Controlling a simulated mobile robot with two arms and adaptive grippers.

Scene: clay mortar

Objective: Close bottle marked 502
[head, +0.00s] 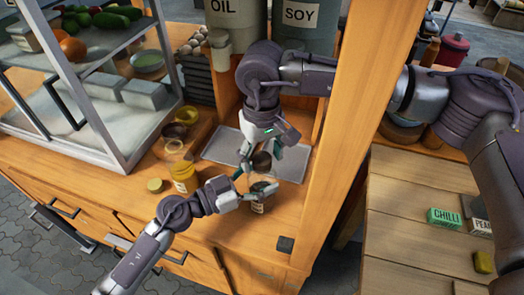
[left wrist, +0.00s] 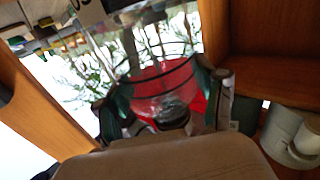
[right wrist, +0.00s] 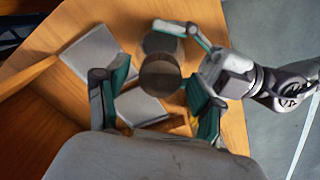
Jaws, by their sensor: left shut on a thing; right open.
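A small dark jar with a pale label (head: 257,207) stands at the front of the wooden counter; its marking is too small to read. My left gripper (head: 250,192) is shut on it from the left. The left wrist view shows clear glass (left wrist: 165,85) between the left fingers. A dark round lid-like piece (head: 262,162) is just behind the jar, between the fingers of my right gripper (head: 262,172), which are open. In the right wrist view this brown disc (right wrist: 160,76) lies between the fingers, beside the jar's round top (right wrist: 160,42). Contact with the fingers is unclear.
A grey tray (head: 222,148) lies behind the grippers. A yellow jar (head: 184,178), a yellow lid (head: 154,185) and dark bowls (head: 175,131) stand left. A wooden post (head: 352,110) rises close on the right. A small dark block (head: 285,244) sits near the front edge.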

